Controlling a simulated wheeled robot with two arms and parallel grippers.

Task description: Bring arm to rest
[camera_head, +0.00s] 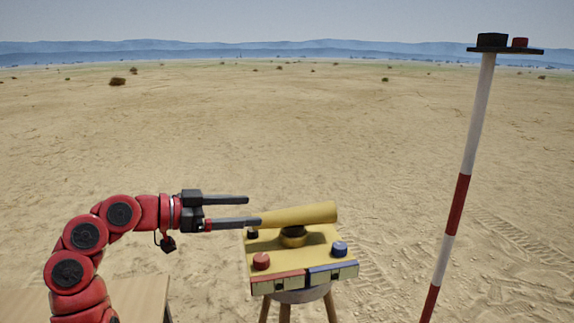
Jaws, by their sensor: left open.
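My left arm (85,240) is red and comes in from the lower left. Its left gripper (254,210) is open, with two grey fingers pointing right. The fingertips are beside the left end of a yellow tube (300,215). From this angle I cannot tell whether the lower finger touches the tube. The tube sits tilted on a yellow board (299,260). My right gripper is not in view.
The board, on a tripod stand (284,312), carries a red knob (261,261), a blue knob (340,248) and red and blue front panels. A wooden table (140,297) is at lower left. A red-and-white pole (461,190) stands at right. Open sand lies behind.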

